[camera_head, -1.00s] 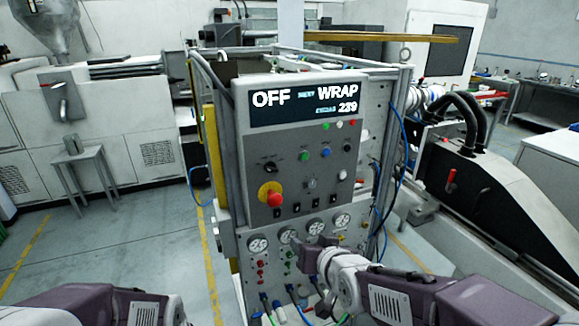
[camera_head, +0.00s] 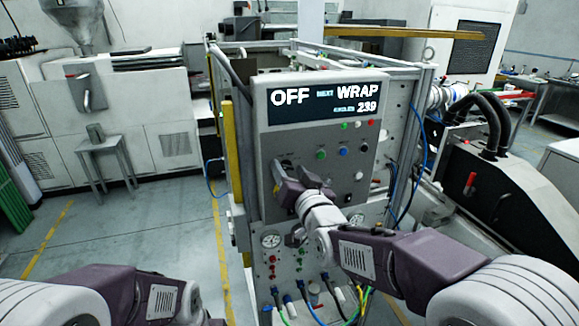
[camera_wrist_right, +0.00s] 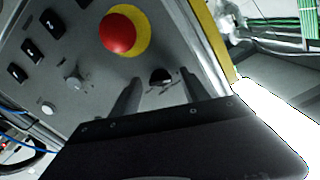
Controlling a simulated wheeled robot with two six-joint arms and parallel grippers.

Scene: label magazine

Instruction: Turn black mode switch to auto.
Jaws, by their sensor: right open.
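The black mode switch (camera_wrist_right: 160,76) is a dark round knob on the grey control panel (camera_head: 352,167). In the right wrist view it sits between the tips of my right gripper (camera_wrist_right: 158,84); I cannot tell whether they touch it. In the head view my right gripper (camera_head: 281,174) is at the panel's left side and largely covers the switch. Its fingers are apart. The display (camera_head: 318,103) reads OFF, NEXT WRAP and 239. My left forearm shows at the bottom left; its gripper is out of view.
A red emergency stop (camera_wrist_right: 118,33) on a yellow ring is close beside the switch. Green (camera_head: 321,154) and blue (camera_head: 343,151) buttons are to its right. Several gauges and hoses are below. A yellow post (camera_head: 229,150) stands at the machine's left edge.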

